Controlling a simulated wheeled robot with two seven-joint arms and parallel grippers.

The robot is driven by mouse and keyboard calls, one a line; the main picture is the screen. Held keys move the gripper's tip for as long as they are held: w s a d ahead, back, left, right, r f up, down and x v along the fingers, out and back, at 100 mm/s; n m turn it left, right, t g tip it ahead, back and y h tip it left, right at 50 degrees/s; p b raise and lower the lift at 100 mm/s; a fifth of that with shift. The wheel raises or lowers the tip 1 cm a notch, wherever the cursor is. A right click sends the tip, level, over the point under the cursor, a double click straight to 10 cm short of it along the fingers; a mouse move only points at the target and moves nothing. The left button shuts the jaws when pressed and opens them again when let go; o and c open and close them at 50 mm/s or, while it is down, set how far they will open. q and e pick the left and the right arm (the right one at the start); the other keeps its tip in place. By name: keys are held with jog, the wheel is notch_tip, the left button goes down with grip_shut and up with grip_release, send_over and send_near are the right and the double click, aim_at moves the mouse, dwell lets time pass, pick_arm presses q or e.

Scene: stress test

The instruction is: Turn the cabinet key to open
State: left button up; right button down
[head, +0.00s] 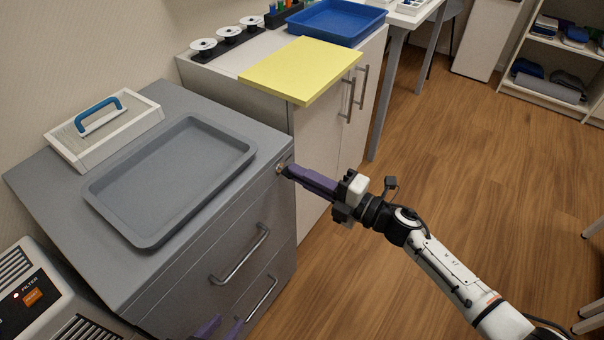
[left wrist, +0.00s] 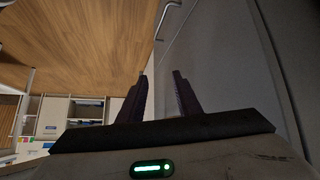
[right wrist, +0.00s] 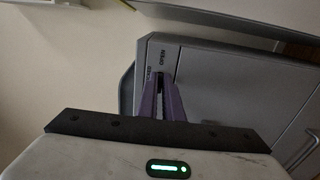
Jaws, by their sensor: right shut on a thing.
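The grey drawer cabinet (head: 262,215) stands at the left in the head view, with its lock (head: 279,169) at the upper right corner of its front. My right gripper (head: 286,171) is at that lock, its purple fingers shut on the cabinet key. The fingertips hide most of the key, so its angle cannot be told. In the right wrist view the fingertips (right wrist: 159,80) meet the cabinet front beside the OPEN label and a second, partly covered label. My left gripper (left wrist: 161,76) is open and empty, low in front of the cabinet; its purple fingers (head: 210,328) show at the bottom of the head view.
A grey tray (head: 122,218) and a white box with a blue handle (head: 100,118) sit on the cabinet top. A white cabinet with a yellow board (head: 300,70) and a blue tray (head: 337,22) stands behind. A filter unit (head: 40,298) is front left. The wooden floor at right is clear.

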jog(key=c, duration=1.9)
grip_release()
jog(key=shift+d, duration=0.1)
jog(key=v, duration=1)
jog(key=shift+s+d+p, duration=0.1)
jog(key=shift+p, duration=0.2)
